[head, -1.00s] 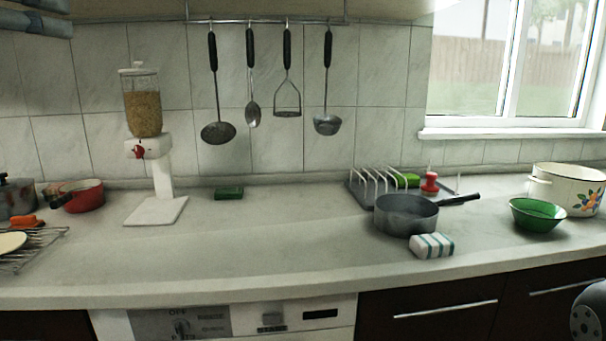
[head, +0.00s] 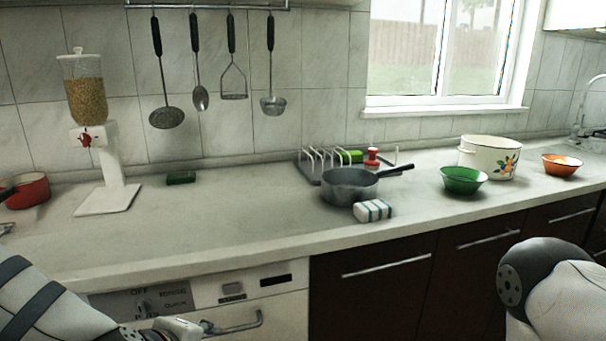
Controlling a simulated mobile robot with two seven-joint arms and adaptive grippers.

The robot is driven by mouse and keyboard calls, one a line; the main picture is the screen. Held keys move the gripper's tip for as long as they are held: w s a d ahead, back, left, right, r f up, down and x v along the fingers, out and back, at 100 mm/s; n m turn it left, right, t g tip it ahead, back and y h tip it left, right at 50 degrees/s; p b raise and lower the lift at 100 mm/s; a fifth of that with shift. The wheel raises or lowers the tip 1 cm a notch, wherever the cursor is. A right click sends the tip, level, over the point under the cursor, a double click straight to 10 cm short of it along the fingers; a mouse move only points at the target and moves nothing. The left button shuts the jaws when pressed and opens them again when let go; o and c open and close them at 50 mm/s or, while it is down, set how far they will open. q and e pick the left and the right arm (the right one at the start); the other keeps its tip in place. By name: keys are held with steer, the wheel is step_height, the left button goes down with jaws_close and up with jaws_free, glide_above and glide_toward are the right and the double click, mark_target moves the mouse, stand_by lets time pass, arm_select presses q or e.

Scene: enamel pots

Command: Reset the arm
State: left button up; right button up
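My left arm (head: 50,305) shows at the bottom left, in front of the counter's edge, and its gripper is not visible. My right arm (head: 550,290) shows at the bottom right, in front of the dark cabinets, and its gripper is also outside the view. I see nothing held by either arm. The enamel pots stand on the counter: a white pot with a flower print (head: 490,160), a green bowl (head: 463,181), an orange bowl (head: 562,165) and a red pan (head: 28,191) at the left.
A grey saucepan (head: 349,188) stands mid-counter beside a striped sponge (head: 372,211) and a dish rack (head: 318,165). A cereal dispenser (head: 88,110) stands at the left, near a green sponge (head: 181,178). Utensils hang on the wall. The counter (head: 215,225) is bare at its centre left.

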arm_select(q)
steer(key=s+a+f+m+g, duration=0.1)
steer(key=s+f+m+g, duration=0.6)
steer(key=s+f, duration=0.95)
steer(key=s+a+f+m+g, duration=0.1)
steer(key=s+a+m, duration=0.1)
steer(key=s, duration=0.6)
steer(key=s+a+f+m+g+y, duration=0.1)
steer(key=s+a+m, duration=0.2)
steer(key=s+m, duration=0.2)
steer(key=s, duration=0.2)
steer(key=shift+s+f+g, duration=0.3)
steer(key=shift+s+g, duration=0.05)
steer(key=shift+g, duration=0.05)
